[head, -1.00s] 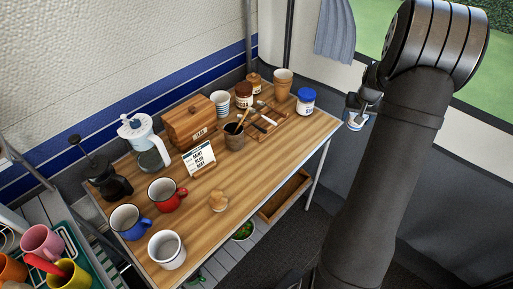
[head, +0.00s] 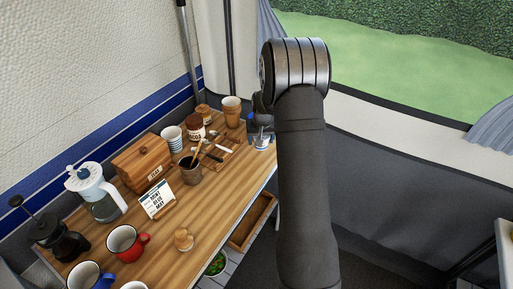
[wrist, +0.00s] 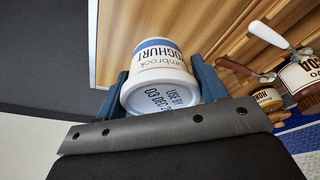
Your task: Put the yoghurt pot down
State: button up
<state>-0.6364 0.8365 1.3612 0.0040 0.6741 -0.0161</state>
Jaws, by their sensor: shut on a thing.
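The yoghurt pot (wrist: 162,72) is white with a blue band and lettering, and fills the middle of the wrist view. My gripper (wrist: 162,85) is shut on it, with one blue finger on each side. In the head view my gripper (head: 262,135) and the pot (head: 262,144) show by the right far end of the wooden table (head: 215,205), partly hidden by my arm. The gap between pot and tabletop cannot be told.
A utensil pot (head: 190,170) and wooden box (head: 143,162) stand further left. The table's front right stretch is clear except for a small wooden object (head: 183,240).

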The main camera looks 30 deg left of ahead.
aim_at(258, 153)
jog(key=shift+a+f, duration=0.45)
jog(key=shift+a, duration=0.3)
jog(key=shift+f, duration=1.95)
jog(key=shift+f, duration=0.1)
jog(key=o, duration=1.1)
jog(key=shift+f, duration=0.1)
jog(key=shift+c, duration=0.2)
jog(key=v, duration=1.2)
jog(key=shift+s+r, duration=0.1)
jog(key=shift+r, duration=0.1)
jog(key=shift+f, duration=0.15)
